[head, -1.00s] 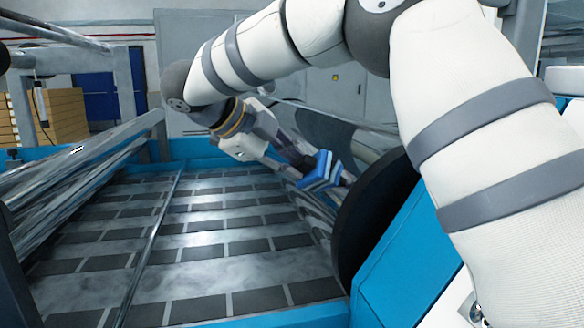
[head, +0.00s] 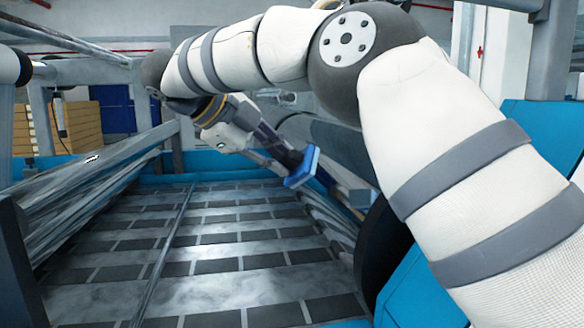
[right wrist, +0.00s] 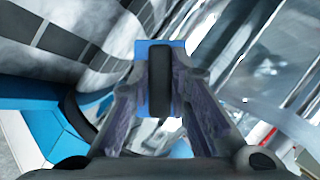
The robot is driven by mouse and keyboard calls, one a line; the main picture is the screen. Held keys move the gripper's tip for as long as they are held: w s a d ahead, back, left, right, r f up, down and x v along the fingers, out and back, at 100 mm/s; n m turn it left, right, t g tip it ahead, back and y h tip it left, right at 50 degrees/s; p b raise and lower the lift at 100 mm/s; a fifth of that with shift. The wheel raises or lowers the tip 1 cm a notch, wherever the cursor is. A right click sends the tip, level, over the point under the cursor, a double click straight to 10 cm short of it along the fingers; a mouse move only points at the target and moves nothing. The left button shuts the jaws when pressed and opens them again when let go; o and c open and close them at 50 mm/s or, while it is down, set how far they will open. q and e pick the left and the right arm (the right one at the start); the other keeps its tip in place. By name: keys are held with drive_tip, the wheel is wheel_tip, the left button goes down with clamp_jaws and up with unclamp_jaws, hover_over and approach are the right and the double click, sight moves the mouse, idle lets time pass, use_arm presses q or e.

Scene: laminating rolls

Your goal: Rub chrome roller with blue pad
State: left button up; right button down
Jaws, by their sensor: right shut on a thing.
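My right gripper (head: 284,158) reaches down from the upper left of the head view and is shut on the black handle of the blue pad (head: 302,168). The pad is tilted, over the right side of the patterned web. In the right wrist view the blue pad (right wrist: 143,75) sits between the two fingers, with the black handle (right wrist: 158,80) in front of it. The chrome roller (head: 342,146) runs behind and right of the pad, partly hidden by my right arm. I cannot tell whether the pad touches it. My left gripper is not in view.
The patterned web (head: 215,265) fills the lower middle, with a thin bar across it. Film-covered bars (head: 95,185) stand at the left. Blue machine housing (head: 545,130) lies at the right, beside my arm. Stacked boxes (head: 75,125) stand at the back left.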

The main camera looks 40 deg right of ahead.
drive_tip(key=shift+a, duration=0.2)
drive_tip(key=shift+w+r, duration=0.1)
drive_tip(key=a, duration=0.1)
drive_tip(key=w+a+r, duration=0.1)
drive_tip(key=shift+a+r+b, duration=0.15)
drive_tip(key=shift+a+b, duration=0.2)
drive_tip(key=shift+b, duration=0.05)
